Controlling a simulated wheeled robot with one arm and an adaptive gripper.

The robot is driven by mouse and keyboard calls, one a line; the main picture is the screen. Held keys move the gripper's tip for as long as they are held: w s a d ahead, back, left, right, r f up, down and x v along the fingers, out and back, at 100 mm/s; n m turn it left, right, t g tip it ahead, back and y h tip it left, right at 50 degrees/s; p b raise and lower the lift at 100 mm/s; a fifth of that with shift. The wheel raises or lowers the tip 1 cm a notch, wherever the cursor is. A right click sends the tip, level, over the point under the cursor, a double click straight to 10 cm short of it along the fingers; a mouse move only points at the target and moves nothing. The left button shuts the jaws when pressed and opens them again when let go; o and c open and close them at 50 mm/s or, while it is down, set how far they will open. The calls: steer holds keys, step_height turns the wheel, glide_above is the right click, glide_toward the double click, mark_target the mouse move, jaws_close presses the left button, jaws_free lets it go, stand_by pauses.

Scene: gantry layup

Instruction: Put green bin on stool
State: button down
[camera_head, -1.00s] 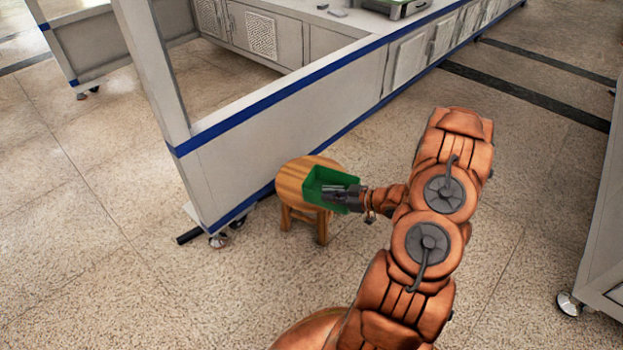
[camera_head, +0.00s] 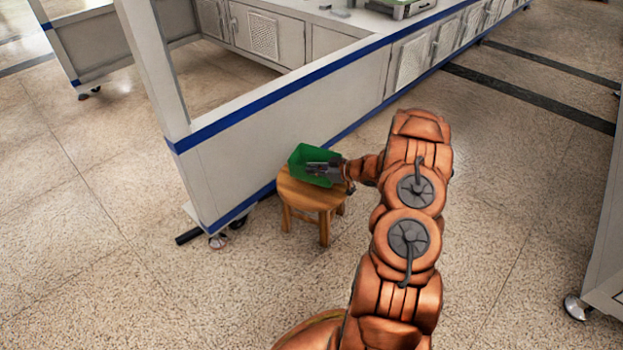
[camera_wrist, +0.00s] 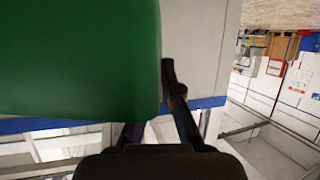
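The green bin (camera_head: 299,155) is an open box. In the head view it overlaps the back part of the stool's round top. I cannot tell whether it touches the seat or hangs just above it. The wooden stool (camera_head: 312,199) stands on the floor, its front part bare. My gripper (camera_head: 318,168) reaches in from the right and is shut on the green bin's wall. In the wrist view the bin (camera_wrist: 75,60) fills the upper left, and one dark finger (camera_wrist: 174,85) shows at its right edge. The other fingertip is hidden by the bin.
A white partition with a blue stripe (camera_head: 270,130) stands close behind the stool. A white cabinet on casters (camera_head: 605,260) is at the right edge. A green case (camera_head: 400,8) lies on the far counter. The floor in front and left is clear.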

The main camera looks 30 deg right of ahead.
mark_target(312, 183)
steer(key=shift+w, duration=0.4)
steer(key=shift+d+f+b, duration=0.1)
steer(key=shift+f+b, duration=0.75)
steer(key=shift+f, duration=0.9)
steer(key=shift+f, duration=0.1)
steer(key=c, duration=1.3)
jaws_free()
